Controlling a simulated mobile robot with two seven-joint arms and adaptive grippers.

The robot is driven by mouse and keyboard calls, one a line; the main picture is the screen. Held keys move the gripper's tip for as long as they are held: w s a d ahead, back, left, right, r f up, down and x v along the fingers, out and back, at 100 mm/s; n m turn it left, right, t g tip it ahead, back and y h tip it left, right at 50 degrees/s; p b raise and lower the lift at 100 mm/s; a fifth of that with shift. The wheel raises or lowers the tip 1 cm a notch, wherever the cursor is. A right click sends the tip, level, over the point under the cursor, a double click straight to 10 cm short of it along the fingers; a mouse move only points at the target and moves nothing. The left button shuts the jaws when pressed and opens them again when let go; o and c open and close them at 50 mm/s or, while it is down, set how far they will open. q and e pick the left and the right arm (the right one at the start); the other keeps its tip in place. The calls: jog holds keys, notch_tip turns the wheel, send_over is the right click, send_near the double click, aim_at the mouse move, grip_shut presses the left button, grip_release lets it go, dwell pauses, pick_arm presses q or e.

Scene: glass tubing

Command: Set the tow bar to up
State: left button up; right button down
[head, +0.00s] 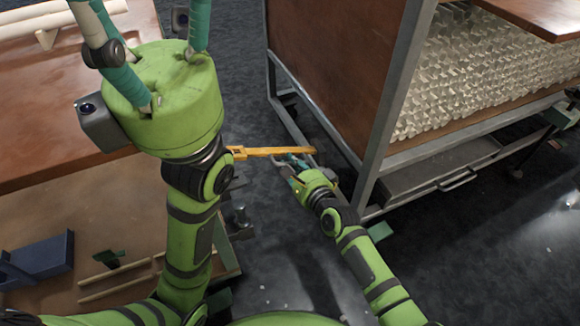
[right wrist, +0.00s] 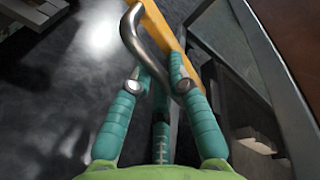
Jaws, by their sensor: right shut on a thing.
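The tow bar (head: 270,151) is a yellow bar lying across the picture low between the bench and the cart (head: 389,105). Whether it is raised or level is hard to tell. My right gripper (head: 298,160) is at its right-hand part, beside the cart's lower frame. In the right wrist view the yellow bar (right wrist: 163,28) runs past a curved grey metal handle (right wrist: 133,40). My right gripper's teal fingers (right wrist: 160,75) are shut around the handle. My left gripper (head: 148,20) points up at the upper left, fingers spread and empty where visible; its fingertips are cut off.
The cart has brown panels and holds many pale tube ends (head: 480,65), with a grey drawer (head: 440,180) below. A wooden bench (head: 40,95) with a blue block (head: 38,260) and rods fills the left. Dark floor (head: 290,240) is free between them.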

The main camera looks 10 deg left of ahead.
jog(key=shift+w+d+r+m+y, duration=0.15)
jog(key=shift+w+d+r+m, duration=0.1)
jog(key=shift+r+m, duration=0.35)
jog(key=shift+w+d+r+m+y, duration=0.15)
jog(key=shift+d+r+m, duration=0.1)
jog(key=shift+r+m, duration=0.35)
jog(key=shift+r, duration=0.1)
